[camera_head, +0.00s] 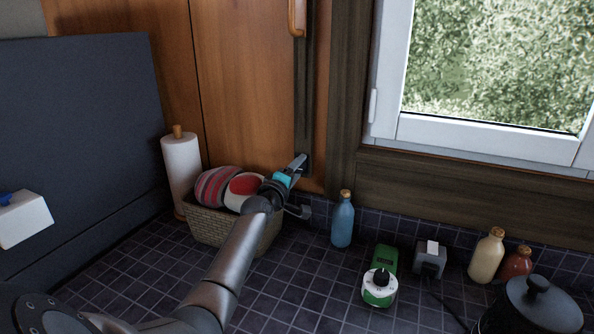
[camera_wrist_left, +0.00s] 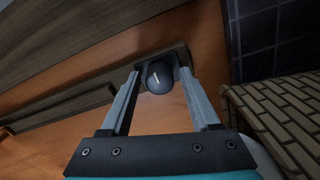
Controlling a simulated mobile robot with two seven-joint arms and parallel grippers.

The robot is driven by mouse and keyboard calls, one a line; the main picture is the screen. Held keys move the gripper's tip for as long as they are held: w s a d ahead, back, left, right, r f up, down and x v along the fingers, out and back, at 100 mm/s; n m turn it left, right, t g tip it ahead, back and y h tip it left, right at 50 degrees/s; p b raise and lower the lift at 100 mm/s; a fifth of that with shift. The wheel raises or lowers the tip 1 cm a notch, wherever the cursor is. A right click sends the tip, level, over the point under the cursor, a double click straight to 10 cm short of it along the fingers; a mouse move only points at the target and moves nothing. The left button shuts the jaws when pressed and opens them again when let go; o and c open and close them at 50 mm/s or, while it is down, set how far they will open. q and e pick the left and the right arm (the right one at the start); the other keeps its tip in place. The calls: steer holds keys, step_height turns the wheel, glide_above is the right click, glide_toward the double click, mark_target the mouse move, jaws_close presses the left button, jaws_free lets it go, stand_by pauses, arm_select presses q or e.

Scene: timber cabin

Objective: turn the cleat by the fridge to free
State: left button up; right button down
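My left gripper (camera_wrist_left: 160,73) is open, with one finger on each side of the cleat and a narrow gap seeming to show at both sides. In the head view my left gripper (camera_head: 298,163) reaches up to the dark strip beside the wooden cabinet panel and hides the cleat there. My right gripper is in neither view.
A woven basket (camera_head: 205,226) with striped and red-white round items stands under my left wrist. A paper towel roll (camera_head: 183,168) stands behind it. A blue bottle (camera_head: 342,222), a green device (camera_head: 381,275) and a dark pot (camera_head: 535,308) stand to the right on the tiled counter.

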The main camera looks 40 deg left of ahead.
arm_select(q)
steer(key=shift+o, duration=0.5)
steer(key=shift+s+d, duration=0.1)
steer(key=p+v, duration=0.3)
steer(key=v, duration=1.2)
steer(key=shift+r, duration=0.1)
